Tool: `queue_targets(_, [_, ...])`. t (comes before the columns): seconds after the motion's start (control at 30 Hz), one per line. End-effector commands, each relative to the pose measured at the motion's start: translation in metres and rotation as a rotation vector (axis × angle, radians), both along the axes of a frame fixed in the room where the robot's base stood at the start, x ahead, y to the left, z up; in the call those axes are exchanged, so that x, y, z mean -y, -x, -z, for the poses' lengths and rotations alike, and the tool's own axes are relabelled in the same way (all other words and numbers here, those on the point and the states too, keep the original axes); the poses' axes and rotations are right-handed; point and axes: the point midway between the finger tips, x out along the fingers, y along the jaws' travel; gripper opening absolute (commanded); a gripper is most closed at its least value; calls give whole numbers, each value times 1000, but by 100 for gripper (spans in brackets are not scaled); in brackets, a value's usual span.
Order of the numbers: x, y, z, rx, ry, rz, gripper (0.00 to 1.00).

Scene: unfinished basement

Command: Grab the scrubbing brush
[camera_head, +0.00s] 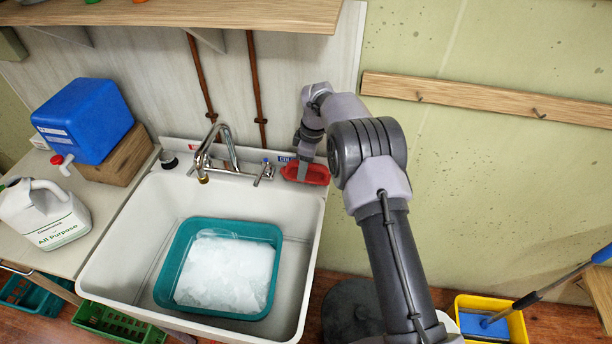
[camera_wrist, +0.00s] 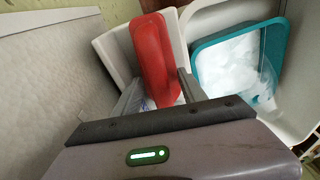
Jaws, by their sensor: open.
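A red oblong piece (camera_head: 316,174) with rounded ends sits on the back right corner of the sink; it looks like the scrubbing brush, though no bristles show. In the wrist view the red brush (camera_wrist: 152,50) runs lengthwise away from me, its near end between the fingers. My gripper (camera_wrist: 159,82) is open, with one finger on each side of the brush. I cannot tell whether either finger touches it. In the head view my gripper (camera_head: 303,168) reaches down at the brush and hides part of it.
The white sink (camera_head: 312,225) holds a teal basin (camera_head: 168,285) of whitish, foamy contents. The faucet (camera_head: 203,160) stands left of the brush. The wall and pipes (camera_head: 257,95) are close behind. A shelf (camera_head: 240,15) hangs above. A blue container (camera_head: 85,120) and white jug (camera_head: 45,215) stand left.

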Motion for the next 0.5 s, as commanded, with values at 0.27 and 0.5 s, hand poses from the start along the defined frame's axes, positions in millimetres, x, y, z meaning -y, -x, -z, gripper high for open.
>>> queue_targets(0.27, [0,0,-1,0,0,0,6])
queue_targets(0.5, [0,0,-1,0,0,1,0])
